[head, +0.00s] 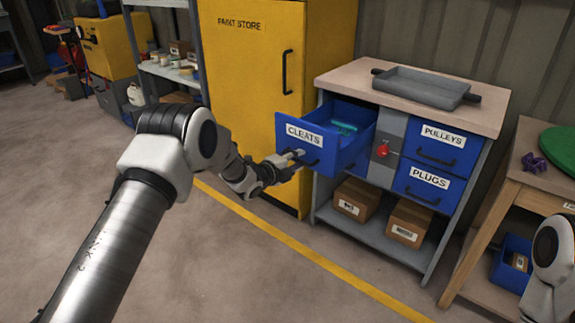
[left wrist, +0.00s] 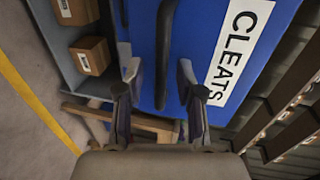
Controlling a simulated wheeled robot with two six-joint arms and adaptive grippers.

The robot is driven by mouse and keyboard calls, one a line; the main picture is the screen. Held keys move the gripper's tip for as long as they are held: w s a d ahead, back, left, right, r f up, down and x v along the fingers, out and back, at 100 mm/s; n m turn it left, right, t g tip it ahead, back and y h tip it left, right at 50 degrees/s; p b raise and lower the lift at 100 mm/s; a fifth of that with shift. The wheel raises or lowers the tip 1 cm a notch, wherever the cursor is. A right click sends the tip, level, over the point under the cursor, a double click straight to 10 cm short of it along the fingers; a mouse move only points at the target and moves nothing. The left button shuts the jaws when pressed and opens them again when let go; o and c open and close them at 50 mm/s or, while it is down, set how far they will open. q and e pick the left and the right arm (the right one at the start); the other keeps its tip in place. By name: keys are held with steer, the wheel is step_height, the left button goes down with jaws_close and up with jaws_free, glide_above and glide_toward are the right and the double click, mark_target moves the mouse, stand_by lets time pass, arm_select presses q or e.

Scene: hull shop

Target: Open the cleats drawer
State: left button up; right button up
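The blue cleats drawer (head: 322,142) stands pulled well out of the cabinet (head: 440,55), and a teal item (head: 343,127) shows inside. Its front with the CLEATS label also fills much of the left wrist view (left wrist: 215,85). My left gripper (head: 291,158) is at the drawer's dark handle (head: 311,162). In the left wrist view the fingers (left wrist: 160,78) are spread, with the handle (left wrist: 167,50) between them and gaps visible on both sides. My right gripper is out of view; only part of that arm shows at the right edge.
Drawers labelled PULLEYS (head: 440,150) and PLUGS (head: 428,187) are shut. A grey tray (head: 425,86) lies on top. Cardboard boxes (head: 408,222) sit on the lower shelf. A yellow paint store cabinet (head: 240,75) stands left. A wooden table (head: 530,165) is at right. Floor in front is clear.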

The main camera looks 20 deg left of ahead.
arm_select(q)
steer(key=v, duration=1.1)
steer(key=shift+s+f, duration=0.1)
steer(key=s+d+f+n+g, duration=0.1)
steer(key=s+d+f+g, duration=0.1)
steer(key=s+f, duration=0.45)
steer(key=s+d+f+g, duration=0.2)
steer(key=s+f, duration=0.1)
steer(key=f, duration=0.7)
steer(key=s+f+n+g+y, duration=0.1)
steer(key=s+f+n+g, duration=0.25)
steer(key=s, duration=0.65)
steer(key=s+f+n+g+y, duration=0.2)
steer(key=s+f+n, duration=0.3)
steer(key=s, duration=0.5)
steer(key=s+f+n+g+y, duration=0.1)
steer(key=s+f+n+g, duration=0.3)
steer(key=s, duration=0.6)
steer(key=s+a+n+g+y, duration=0.1)
steer(key=s+a+n, duration=0.1)
steer(key=s+n, duration=0.55)
step_height(320, 180, up, 28)
steer(key=w+n+p, duration=0.1)
steer(key=w+p, duration=0.1)
steer(key=p, duration=2.5)
